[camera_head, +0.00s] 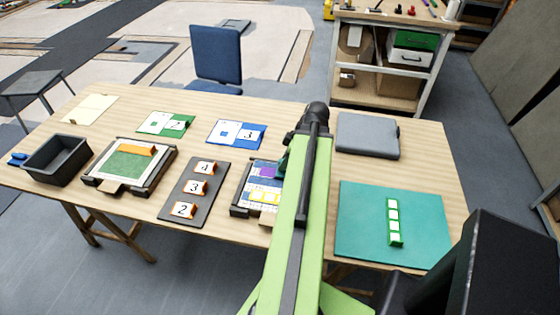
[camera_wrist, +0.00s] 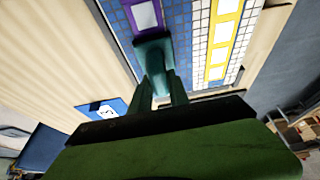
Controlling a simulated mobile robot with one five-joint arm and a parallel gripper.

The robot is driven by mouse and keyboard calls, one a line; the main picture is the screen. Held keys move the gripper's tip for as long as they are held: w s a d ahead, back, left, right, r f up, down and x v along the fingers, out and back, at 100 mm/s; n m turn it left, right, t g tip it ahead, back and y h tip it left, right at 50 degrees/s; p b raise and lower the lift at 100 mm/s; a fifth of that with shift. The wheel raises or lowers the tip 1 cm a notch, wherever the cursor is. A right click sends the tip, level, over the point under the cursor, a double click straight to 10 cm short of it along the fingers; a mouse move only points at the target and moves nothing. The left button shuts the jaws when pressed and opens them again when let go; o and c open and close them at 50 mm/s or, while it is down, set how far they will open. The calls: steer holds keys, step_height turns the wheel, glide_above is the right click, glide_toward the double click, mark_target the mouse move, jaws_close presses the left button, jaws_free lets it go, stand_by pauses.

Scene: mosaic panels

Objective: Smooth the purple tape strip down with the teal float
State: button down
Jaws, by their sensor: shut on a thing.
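My gripper (camera_wrist: 159,80) is shut on the teal float (camera_wrist: 153,50), which shows between and beyond the fingertips in the wrist view. The purple tape strip (camera_wrist: 144,16) lies on the mosaic panel just beyond the float's edge; it frames a white patch there. In the head view the purple strip (camera_head: 266,172) shows on the panel (camera_head: 242,198), left of my arm. A sliver of the teal float (camera_head: 282,163) shows beside my arm. The rest of the float and my fingers are hidden there. I cannot tell whether the float touches the panel.
Left of the panel stand a dark board with numbered orange blocks (camera_head: 201,208), a framed green panel (camera_head: 146,176) and a black bin (camera_head: 56,160). Blue card (camera_head: 250,136) lies behind. Right are a grey case (camera_head: 367,137) and a teal mat (camera_head: 360,225) bearing a green-white strip (camera_head: 394,222).

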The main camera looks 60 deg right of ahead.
steer(key=shift+s+d, duration=0.25)
steer(key=shift+s, duration=0.5)
steer(key=shift+s+d, duration=0.3)
steer(key=shift+s, duration=0.4)
steer(key=shift+s+d, duration=0.25)
steer(key=shift+s, duration=0.5)
steer(key=shift+w+a+f, duration=0.1)
steer(key=shift+w+a, duration=0.6)
steer(key=shift+w, duration=1.2)
steer(key=shift+w+a, duration=0.75)
steer(key=shift+w, duration=1.15)
steer(key=shift+w+a+f, duration=0.1)
steer(key=shift+w+a, duration=0.6)
steer(key=shift+w, duration=1.2)
step_height(320, 180, up, 6)
steer(key=p, duration=0.5)
steer(key=shift+p, duration=0.4)
steer(key=shift+r, duration=0.1)
step_height(320, 180, up, 3)
steer(key=p, duration=0.3)
